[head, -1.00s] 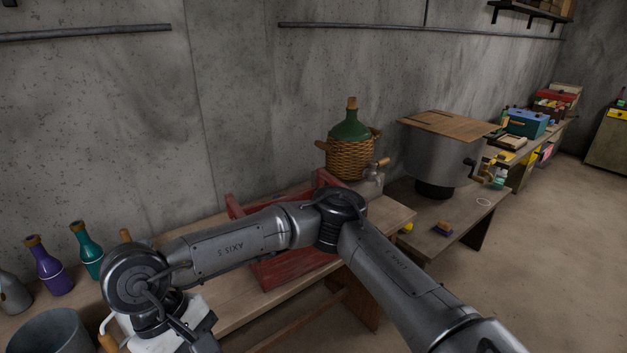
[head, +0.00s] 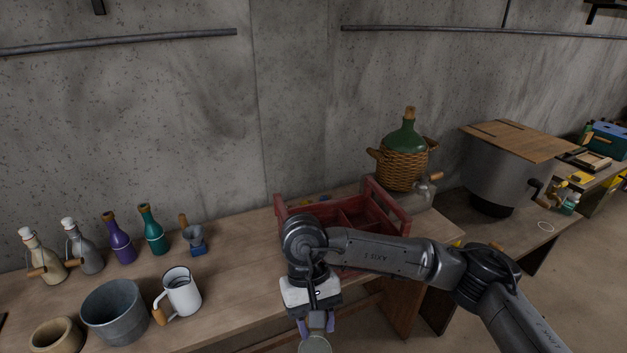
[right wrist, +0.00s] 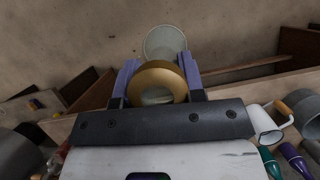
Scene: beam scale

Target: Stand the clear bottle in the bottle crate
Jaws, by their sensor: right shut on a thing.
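The bottle crate (head: 398,222) is a red wooden box with open compartments on the bench in the head view, partly hidden by my right arm. My right gripper (head: 317,325) is in front of the crate, past the bench's front edge. It is shut on the clear bottle (head: 315,345), which shows as a pale round end at the bottom of the head view. In the right wrist view, the gold-coloured neck ring (right wrist: 158,79) sits between the fingers of my right gripper (right wrist: 158,82), with a pale clear disc (right wrist: 165,42) beyond. My left gripper is out of view.
Several bottles, including a purple one (head: 119,240) and a teal one (head: 152,232), stand at the left of the bench. A bucket (head: 115,312) and white jug (head: 181,291) are in front. A wicker-wrapped green demijohn (head: 403,165) stands behind the crate.

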